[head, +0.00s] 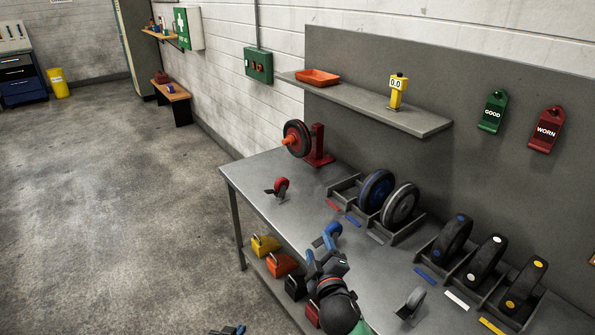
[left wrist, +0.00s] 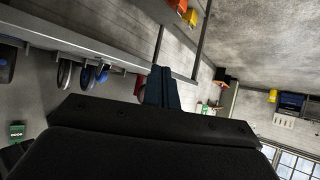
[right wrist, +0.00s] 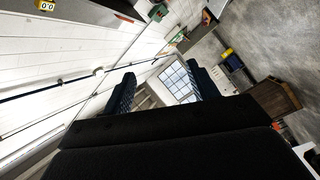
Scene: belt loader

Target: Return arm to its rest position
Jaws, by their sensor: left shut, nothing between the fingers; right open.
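My left gripper (head: 228,330) is at the bottom edge of the head view, only partly in frame. In the left wrist view its dark blue fingers (left wrist: 161,88) are together with nothing between them. My right gripper (head: 327,260) shows in the head view in front of the table (head: 255,178). In the right wrist view its two fingers stand wide apart, with empty space between them. A small blue part (head: 332,232) shows just beyond the right gripper; I cannot tell whether they touch.
A red caster (head: 281,186) and a grey caster (head: 412,301) sit on the table. Racks with wheels (head: 376,192) stand at the back, and a red stand (head: 318,145) stands at the far end. Coloured bins (head: 265,245) are below.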

